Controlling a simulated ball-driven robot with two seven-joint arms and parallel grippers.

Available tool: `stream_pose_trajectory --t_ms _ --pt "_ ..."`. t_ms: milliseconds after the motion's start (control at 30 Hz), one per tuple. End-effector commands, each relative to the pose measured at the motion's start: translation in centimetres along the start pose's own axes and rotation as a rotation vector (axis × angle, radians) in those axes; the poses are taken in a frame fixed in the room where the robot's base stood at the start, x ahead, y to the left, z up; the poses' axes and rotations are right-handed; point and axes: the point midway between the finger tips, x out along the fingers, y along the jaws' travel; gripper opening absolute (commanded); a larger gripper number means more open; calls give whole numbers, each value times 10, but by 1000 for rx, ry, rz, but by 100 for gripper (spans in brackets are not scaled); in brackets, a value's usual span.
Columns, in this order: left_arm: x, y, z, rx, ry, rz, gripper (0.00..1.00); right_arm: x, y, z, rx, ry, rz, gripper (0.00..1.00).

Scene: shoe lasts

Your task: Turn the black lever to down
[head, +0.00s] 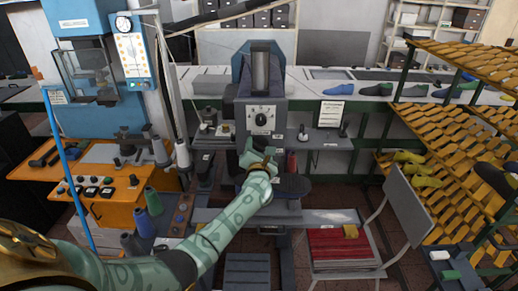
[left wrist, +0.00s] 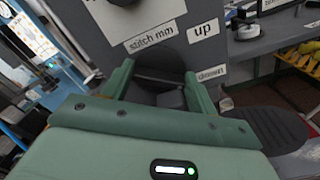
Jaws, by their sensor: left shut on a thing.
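The grey machine (head: 262,100) stands in the middle of the head view, with a white dial (head: 261,118) on its front. My left arm reaches to the machine front, with the left gripper (head: 259,157) just below the dial. In the left wrist view, the left gripper (left wrist: 160,88) has its fingers on both sides of the black lever (left wrist: 160,66) and is shut on it. An "up" label (left wrist: 206,29) and a "down" label (left wrist: 211,74) sit to the right of the lever. The fingers hide part of it, and I cannot tell which label it points to.
A "stitch mm" label (left wrist: 149,39) is above the lever. A black rounded plate (left wrist: 268,130) sticks out low on the right. A grey chair (head: 408,205) and a yellow shoe rack (head: 450,140) stand to the right. An orange bench (head: 110,205) stands left.

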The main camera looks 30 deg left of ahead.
Motion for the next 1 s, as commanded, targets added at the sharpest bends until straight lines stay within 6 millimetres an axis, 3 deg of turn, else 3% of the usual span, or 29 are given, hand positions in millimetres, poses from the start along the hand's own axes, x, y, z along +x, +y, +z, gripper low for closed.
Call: stream_pose_trajectory --t_ms 167,200,267,667,767,1000 --pt "-1 -1 -1 4 1 -2 35 0 0 0 0 0 0 32" --pt "-1 -1 -2 5 1 -2 64 0 0 0 0 0 0 32" --pt "-1 -1 -1 4 1 -2 80 0 0 0 0 0 0 32" --pt "-9 -1 0 0 0 -3 80 -2 0 0 0 0 0 32" --pt "-27 0 0 -1 0 -3 80 -6 0 -1 0 0 -1 32" --pt "-93 -1 -2 -1 2 -3 80 -8 -1 -2 0 1 -2 32"
